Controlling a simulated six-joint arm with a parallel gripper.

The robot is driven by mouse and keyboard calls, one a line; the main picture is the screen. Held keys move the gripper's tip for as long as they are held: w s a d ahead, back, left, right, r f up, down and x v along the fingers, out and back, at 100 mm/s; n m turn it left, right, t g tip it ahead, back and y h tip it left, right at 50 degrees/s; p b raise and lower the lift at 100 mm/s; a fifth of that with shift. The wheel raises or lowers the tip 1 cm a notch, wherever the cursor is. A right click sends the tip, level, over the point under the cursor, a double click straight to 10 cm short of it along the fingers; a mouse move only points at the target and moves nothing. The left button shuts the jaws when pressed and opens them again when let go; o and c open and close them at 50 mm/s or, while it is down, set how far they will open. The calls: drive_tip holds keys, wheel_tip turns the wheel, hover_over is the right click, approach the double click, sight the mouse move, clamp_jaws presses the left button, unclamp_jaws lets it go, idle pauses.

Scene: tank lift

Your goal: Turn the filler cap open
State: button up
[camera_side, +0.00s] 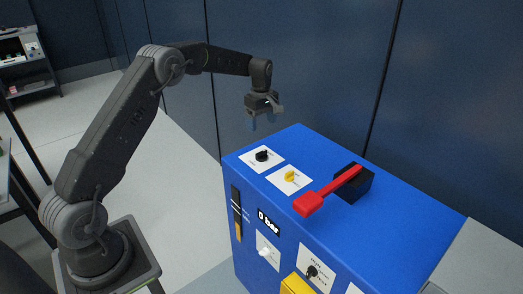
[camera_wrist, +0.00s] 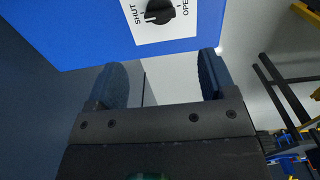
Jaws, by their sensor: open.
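A blue tank cabinet (camera_side: 350,222) stands right of my arm. On its top, near the far left corner, a black knob (camera_side: 262,156) sits on a white plate. In the wrist view this black knob (camera_wrist: 160,11) is cut by the top edge, between the words SHUT and OPEN. A yellow knob (camera_side: 290,177) sits on a second white plate beside it. No readable label says which knob is the filler cap. My gripper (camera_side: 262,122) hangs above the far left corner, apart from the knobs. In the wrist view my gripper (camera_wrist: 162,75) is open, with nothing between its fingers.
A red lever (camera_side: 328,191) on a black block (camera_side: 353,184) rises from the cabinet top, right of the yellow knob. The front has a 0 bar display (camera_side: 268,222), a level gauge (camera_side: 236,211) and more knobs. Dark wall panels stand behind. The air around my gripper is clear.

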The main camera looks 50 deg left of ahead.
sight(261, 152)
wheel_tip(261, 152, down, 12)
drive_tip(key=shift+r, duration=0.2)
drive_tip(key=c, duration=0.9)
